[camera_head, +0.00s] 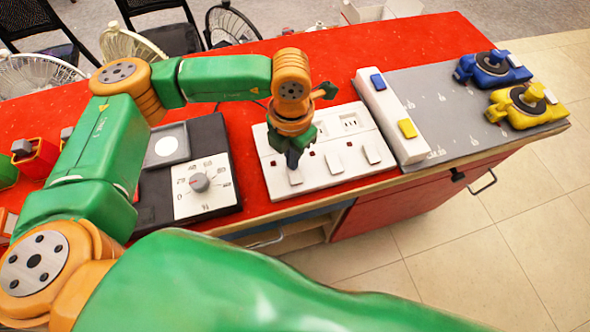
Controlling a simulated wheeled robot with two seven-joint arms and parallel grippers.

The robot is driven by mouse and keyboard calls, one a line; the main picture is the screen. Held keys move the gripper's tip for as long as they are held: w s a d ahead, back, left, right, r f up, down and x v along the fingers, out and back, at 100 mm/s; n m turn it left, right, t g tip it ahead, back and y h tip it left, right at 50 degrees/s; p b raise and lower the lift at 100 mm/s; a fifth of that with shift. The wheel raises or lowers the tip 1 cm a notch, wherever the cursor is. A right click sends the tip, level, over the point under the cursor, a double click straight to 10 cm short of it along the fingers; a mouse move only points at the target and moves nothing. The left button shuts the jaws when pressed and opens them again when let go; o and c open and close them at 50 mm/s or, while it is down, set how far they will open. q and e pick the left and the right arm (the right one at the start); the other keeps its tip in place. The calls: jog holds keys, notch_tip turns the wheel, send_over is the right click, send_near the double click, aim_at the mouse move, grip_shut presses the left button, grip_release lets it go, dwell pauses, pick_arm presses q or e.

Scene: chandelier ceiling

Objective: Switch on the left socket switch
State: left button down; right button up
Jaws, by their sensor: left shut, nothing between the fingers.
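The white socket panel (350,178) lies on the red tabletop, with several sockets along its back and white rocker switches along its front. The left switch (295,178) is at the panel's front left, partly close under my gripper. Two more switches, a middle one (334,163) and a right one (371,153), are in plain view. My left gripper (292,163) is shut and empty, pointing down just above and behind the left switch. I cannot tell whether it touches the switch. The gripper hides the left socket. My right gripper is not in view.
A black unit with a dial (200,183) stands left of the panel. A white bar with blue and yellow buttons (388,110) stands to the right. Blue (490,68) and yellow (527,105) valve-like devices sit on a grey board (440,97). Fans and chairs stand behind.

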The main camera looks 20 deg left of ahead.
pick_arm(q)
jog(key=shift+f+b, duration=0.3)
jog(key=shift+f, duration=0.05)
jog(key=shift+r, duration=0.1)
notch_tip(320, 180, up, 7)
jog(key=p, duration=0.4)
dwell(0.5)
